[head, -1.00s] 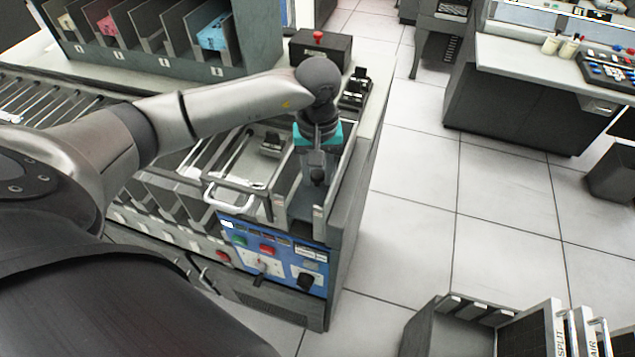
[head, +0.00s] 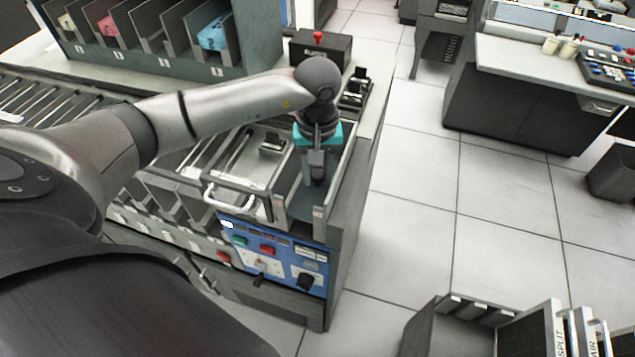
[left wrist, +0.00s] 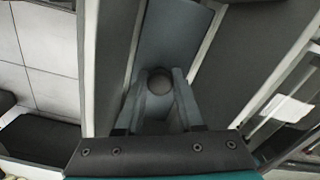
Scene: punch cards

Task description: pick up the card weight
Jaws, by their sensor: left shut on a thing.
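My left gripper (head: 316,168) points down into the narrow card hopper (head: 303,212) at the right end of the machine. It is shut on the card weight, whose round dark knob (left wrist: 160,82) shows between the fingertips in the left wrist view. In the head view the gripper mostly hides the weight. I cannot tell whether the weight still touches the hopper bed. My right gripper is not in view.
Hopper walls stand close on both sides of my left gripper. A clear-lidded section with a white handle (head: 229,198) lies to its left, and a black box with a red button (head: 319,46) behind. The blue control panel (head: 272,256) is in front. Open floor lies right.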

